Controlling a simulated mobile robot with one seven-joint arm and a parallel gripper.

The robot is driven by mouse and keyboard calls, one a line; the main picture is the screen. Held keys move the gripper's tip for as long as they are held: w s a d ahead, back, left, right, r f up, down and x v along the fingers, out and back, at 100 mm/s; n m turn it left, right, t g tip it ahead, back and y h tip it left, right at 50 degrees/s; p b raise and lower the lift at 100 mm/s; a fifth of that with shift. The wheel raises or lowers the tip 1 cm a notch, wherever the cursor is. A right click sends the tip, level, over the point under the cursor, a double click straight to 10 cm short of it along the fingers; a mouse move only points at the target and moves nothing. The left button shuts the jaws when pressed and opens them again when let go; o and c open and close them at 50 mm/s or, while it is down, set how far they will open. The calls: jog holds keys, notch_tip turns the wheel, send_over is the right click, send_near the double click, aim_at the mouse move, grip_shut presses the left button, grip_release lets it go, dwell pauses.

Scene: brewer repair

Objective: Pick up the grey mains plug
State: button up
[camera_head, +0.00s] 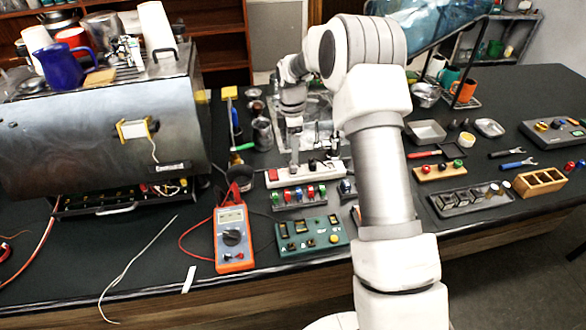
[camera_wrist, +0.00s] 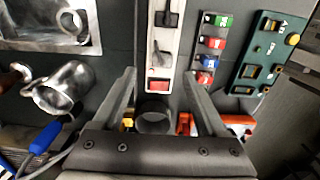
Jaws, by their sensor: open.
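The grey mains plug (camera_wrist: 161,54) sits on the white power strip (camera_wrist: 152,35), between a black plug (camera_wrist: 167,19) and the red switch (camera_wrist: 158,86). My gripper (camera_wrist: 159,73) is open and empty, and its fingers lie either side of the strip in the wrist view. The grey plug is just beyond the fingertips in that picture. In the head view, my gripper (camera_head: 294,148) points down over the strip (camera_head: 286,181), near the red switch (camera_head: 272,175). I cannot make out the grey plug there, as my gripper covers that part. The black plug (camera_head: 312,164) shows to its right.
Coloured terminal blocks (camera_wrist: 209,47) and a green panel (camera_wrist: 268,52) lie beside the strip. A metal jug (camera_wrist: 71,87) is on the other side. An orange multimeter (camera_head: 233,240) and a large steel brewer (camera_head: 100,140) stand left in the head view.

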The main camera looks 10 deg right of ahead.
aim_at(293, 168)
notch_tip(293, 168, down, 5)
jog(key=shift+s+f+p, duration=0.15)
jog(key=shift+p, duration=0.55)
grip_shut()
